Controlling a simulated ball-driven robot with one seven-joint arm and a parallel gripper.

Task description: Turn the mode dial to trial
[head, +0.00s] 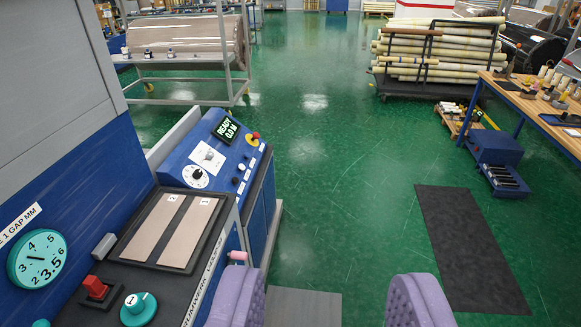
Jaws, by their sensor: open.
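A blue console (176,152) stands left of centre with a small display (228,129) reading READY 0.0 M. On its sloped face are a round white dial (195,177) with a dark centre and marks round its edge, and a white plate (208,157) with a small knob. Their lettering is too small to read, so I cannot tell which is the mode dial or where it points. My gripper (326,300) shows as two purple ribbed fingers, wide apart and empty, at the bottom edge, nearer than the console and to its right.
A red-topped emergency button (253,137) and small buttons sit on the console. Nearer left are a numbered tray (121,235), a red switch (95,288), a teal knob (138,309) and a teal gauge (37,259). Green floor (335,180) is open ahead; a workbench (537,106) stands right.

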